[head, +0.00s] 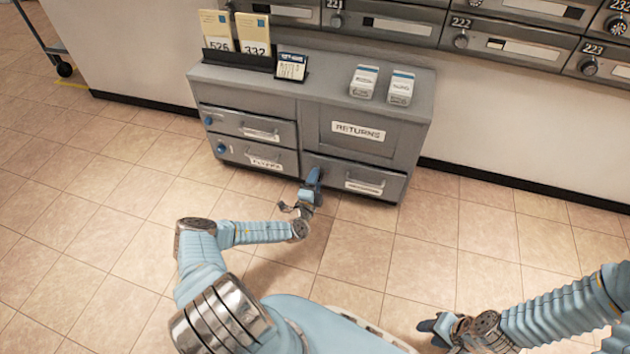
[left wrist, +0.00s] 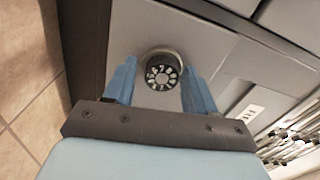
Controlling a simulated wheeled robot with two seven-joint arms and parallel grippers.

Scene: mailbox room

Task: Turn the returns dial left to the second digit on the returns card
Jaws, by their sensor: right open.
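A round dial (left wrist: 162,72) with a dark face and white digits shows in the left wrist view, on a grey drawer front. My left gripper (head: 315,177) is at the lower right drawer (head: 337,173) of the cabinet and hides the dial in the head view. In the left wrist view its blue fingers stand apart, one on each side of the dial, with gaps visible; it is open. Cards (head: 252,47) stand in a black rack; 526 and 332 are legible, but which is the returns card I cannot tell. My right gripper (head: 433,327) is open and empty, low at right.
The grey cabinet (head: 417,127) has a RETURNS label (head: 358,132) on its upper right panel. Blue knobs (head: 209,120) sit on the left drawers. Two white boxes (head: 400,88) rest on top. Mailboxes (head: 505,45) line the wall. The tiled floor (head: 470,240) is clear.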

